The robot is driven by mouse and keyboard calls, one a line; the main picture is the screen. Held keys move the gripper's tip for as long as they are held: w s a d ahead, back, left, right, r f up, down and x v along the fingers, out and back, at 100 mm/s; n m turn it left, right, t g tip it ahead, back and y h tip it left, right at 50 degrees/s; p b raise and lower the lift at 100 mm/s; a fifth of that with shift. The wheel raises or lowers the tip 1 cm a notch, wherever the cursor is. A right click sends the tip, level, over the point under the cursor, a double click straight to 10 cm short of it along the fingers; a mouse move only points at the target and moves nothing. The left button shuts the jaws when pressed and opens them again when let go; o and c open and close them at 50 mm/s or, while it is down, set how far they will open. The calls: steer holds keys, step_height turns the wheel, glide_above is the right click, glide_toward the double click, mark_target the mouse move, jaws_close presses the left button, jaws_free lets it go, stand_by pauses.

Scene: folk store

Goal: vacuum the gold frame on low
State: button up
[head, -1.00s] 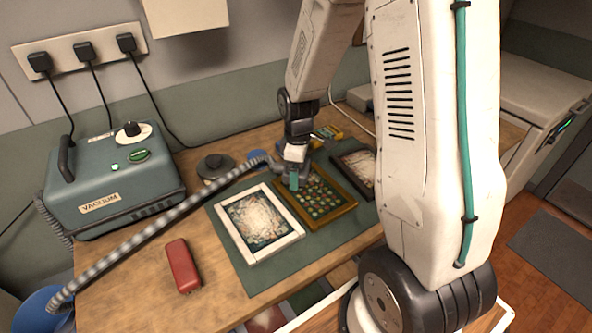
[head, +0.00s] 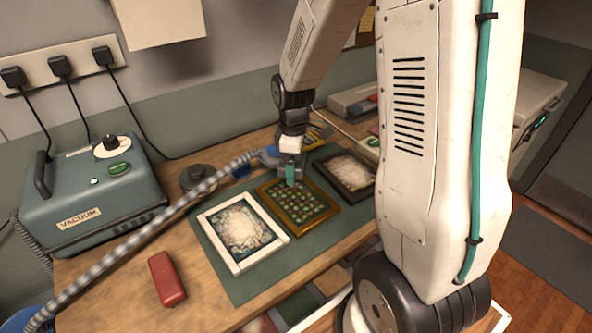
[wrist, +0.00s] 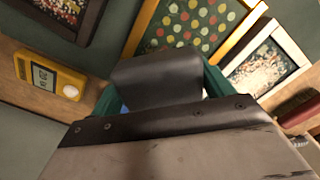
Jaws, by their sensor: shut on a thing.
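The gold frame (head: 298,207), holding a green panel of coloured dots, lies on the green mat between two other frames. It also shows at the top of the wrist view (wrist: 190,42). My gripper (head: 290,172) is over its far edge, pointing down, shut on the blue vacuum nozzle (head: 269,155) at the end of the ribbed hose (head: 150,233). The nozzle is mostly hidden by my gripper; I cannot tell whether it touches the frame. The teal vacuum (head: 92,205) stands at the left with a black dial (head: 110,142) and a green button (head: 118,169). The dial setting is too small to read.
A white frame (head: 282,235) lies left of the gold one, a dark frame (head: 347,190) right. A red object (head: 166,279) lies on the wooden table at front left. A yellow meter (wrist: 50,73) is beyond the mat. The hose crosses the table's left side.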

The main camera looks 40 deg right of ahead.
steer(key=shift+r, duration=1.5)
